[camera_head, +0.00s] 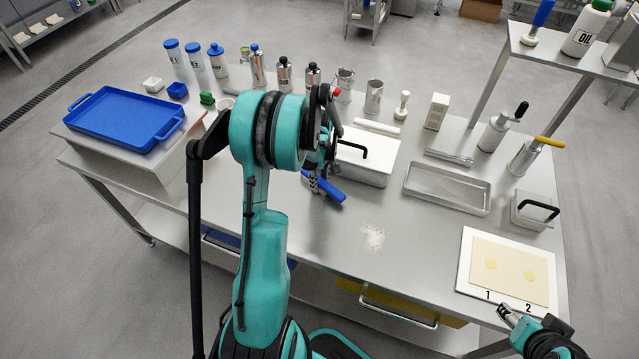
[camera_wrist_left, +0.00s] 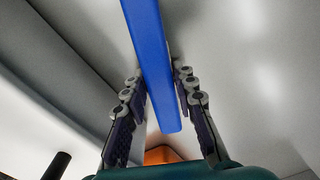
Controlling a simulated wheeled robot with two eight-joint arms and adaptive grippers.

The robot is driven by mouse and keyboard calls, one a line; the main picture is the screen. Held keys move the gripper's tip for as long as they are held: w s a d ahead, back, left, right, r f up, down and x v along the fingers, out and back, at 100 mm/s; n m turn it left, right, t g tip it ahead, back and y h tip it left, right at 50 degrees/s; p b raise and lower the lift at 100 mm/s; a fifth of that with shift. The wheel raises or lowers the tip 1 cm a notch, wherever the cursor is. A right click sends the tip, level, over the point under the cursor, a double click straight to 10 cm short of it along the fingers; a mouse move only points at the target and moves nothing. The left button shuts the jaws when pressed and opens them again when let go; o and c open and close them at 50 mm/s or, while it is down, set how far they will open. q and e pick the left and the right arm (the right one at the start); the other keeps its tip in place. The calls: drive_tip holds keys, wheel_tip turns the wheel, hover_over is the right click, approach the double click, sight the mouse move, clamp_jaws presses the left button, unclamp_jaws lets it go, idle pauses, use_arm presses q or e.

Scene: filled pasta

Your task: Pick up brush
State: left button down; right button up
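The brush (camera_head: 328,187) shows as a blue handle in the head view, tilted beside the front left of the white box. Its bristle end is hidden. My left gripper (camera_head: 317,181) is at the handle, pointing down. In the left wrist view the blue handle (camera_wrist_left: 152,65) runs from the top edge down between the two fingers (camera_wrist_left: 159,80), which close in on both its sides. My right gripper (camera_head: 507,313) is at the lower right, by the front edge of the white numbered board; its finger gap is too small to read.
A lidded white box (camera_head: 362,172) stands right beside my left gripper. A metal tray (camera_head: 447,206) and the board (camera_head: 463,272) with a dough sheet lie to the right. A blue tray (camera_head: 115,122) is at the left. Flour (camera_head: 372,237) lies on the open front table.

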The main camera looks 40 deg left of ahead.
sight(322, 181)
use_arm(q)
drive_tip(key=shift+r, duration=0.45)
drive_tip(key=r+p, duration=0.1)
drive_tip(key=r, duration=0.1)
drive_tip(key=r+p, duration=0.1)
drive_tip(key=r, duration=0.1)
drive_tip(key=shift+d, duration=0.4)
drive_tip(key=w+d+r+p, duration=0.1)
drive_tip(key=d+r+p, duration=0.2)
drive_tip(key=d+r, duration=0.3)
drive_tip(key=d, duration=0.4)
drive_tip(key=shift+w+d, duration=0.3)
drive_tip(key=shift+d, duration=0.1)
drive_tip(key=c, duration=2.1)
unclamp_jaws()
drive_tip(key=shift+c, duration=0.6)
